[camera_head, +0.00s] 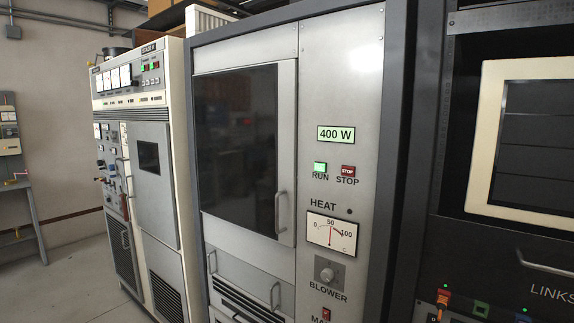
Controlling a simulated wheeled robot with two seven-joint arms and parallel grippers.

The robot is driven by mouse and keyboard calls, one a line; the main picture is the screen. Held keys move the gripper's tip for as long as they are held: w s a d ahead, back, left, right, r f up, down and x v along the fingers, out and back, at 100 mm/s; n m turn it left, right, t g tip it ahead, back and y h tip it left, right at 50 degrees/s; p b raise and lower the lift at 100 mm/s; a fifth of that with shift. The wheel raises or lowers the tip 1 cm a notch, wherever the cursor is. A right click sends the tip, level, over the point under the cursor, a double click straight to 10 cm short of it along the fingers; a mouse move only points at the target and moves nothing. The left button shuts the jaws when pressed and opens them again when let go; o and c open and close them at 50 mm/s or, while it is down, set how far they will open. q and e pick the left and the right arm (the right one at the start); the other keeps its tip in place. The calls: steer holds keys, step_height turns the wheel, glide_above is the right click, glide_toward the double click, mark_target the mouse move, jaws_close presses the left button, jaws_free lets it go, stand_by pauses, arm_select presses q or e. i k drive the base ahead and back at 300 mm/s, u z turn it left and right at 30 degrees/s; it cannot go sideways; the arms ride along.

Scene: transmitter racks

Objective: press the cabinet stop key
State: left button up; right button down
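The stop key (348,170) is a small red key marked STOP on the grey front panel of the middle cabinet (340,90). It sits right of the green lit RUN key (320,168). Above both keys, a green display (343,134) reads 400 W. Below them is a HEAT meter (331,232) with its needle near 50. Neither of my grippers shows in the head view.
The blower knob (329,273) is below the meter. A dark glazed door with a handle (281,212) fills the cabinet's left part. A dark rack with a cream frame (490,140) stands at right, and a cream rack (150,180) at left. Floor shows at lower left.

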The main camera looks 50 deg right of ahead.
mark_target(347, 171)
steer(key=i, duration=0.5)
steer(key=z, duration=2.7)
steer(key=k, duration=0.45)
steer(key=u, duration=1.5)
